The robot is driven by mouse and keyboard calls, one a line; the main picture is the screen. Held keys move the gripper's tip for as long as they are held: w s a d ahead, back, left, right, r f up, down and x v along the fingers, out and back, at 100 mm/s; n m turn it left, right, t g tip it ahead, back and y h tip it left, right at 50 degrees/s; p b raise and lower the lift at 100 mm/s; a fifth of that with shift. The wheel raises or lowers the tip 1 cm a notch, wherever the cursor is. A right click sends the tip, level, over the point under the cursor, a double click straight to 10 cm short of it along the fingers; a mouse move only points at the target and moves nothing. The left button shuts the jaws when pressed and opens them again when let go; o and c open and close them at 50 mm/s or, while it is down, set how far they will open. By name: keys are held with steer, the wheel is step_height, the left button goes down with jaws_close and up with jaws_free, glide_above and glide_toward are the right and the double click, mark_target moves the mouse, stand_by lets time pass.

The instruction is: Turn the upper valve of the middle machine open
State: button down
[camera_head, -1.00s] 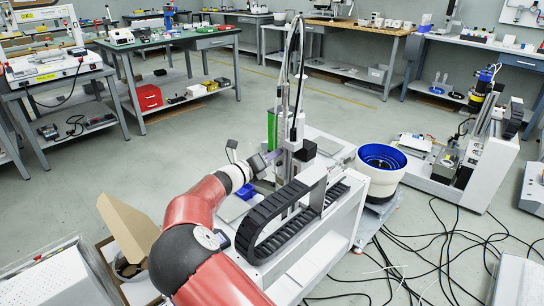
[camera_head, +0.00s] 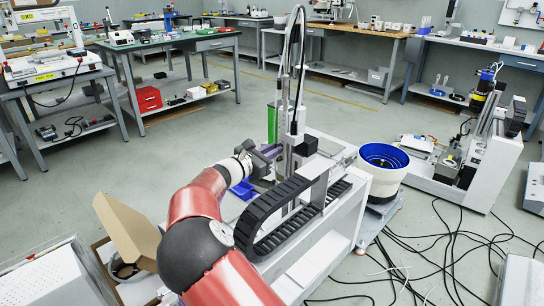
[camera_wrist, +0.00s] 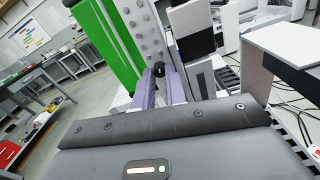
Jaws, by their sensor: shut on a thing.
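The middle machine (camera_head: 325,215) is a white gantry with a grey vertical column and a black cable chain. In the wrist view a small dark round knob (camera_wrist: 158,69), which looks like the upper valve, sits between the tips of my purple fingers, against a grey perforated plate (camera_wrist: 140,30). My gripper (camera_wrist: 160,82) is shut on this knob. In the head view my gripper (camera_head: 266,156) reaches the column from the left, and the knob is hidden there. How far the valve is turned cannot be told.
A green panel (camera_wrist: 108,45) stands left of the column. The black cable chain (camera_head: 285,215) lies close to my arm's right. A blue-rimmed bowl feeder (camera_head: 383,158) stands right of the machine, with cables on the floor. An open cardboard box (camera_head: 130,235) is at the left.

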steer(key=m+b, duration=1)
steer(key=m, duration=1.3)
steer(key=shift+m, duration=0.3)
stand_by(0.3)
steer(key=c, duration=1.4)
jaws_free()
steer(key=shift+c, duration=0.2)
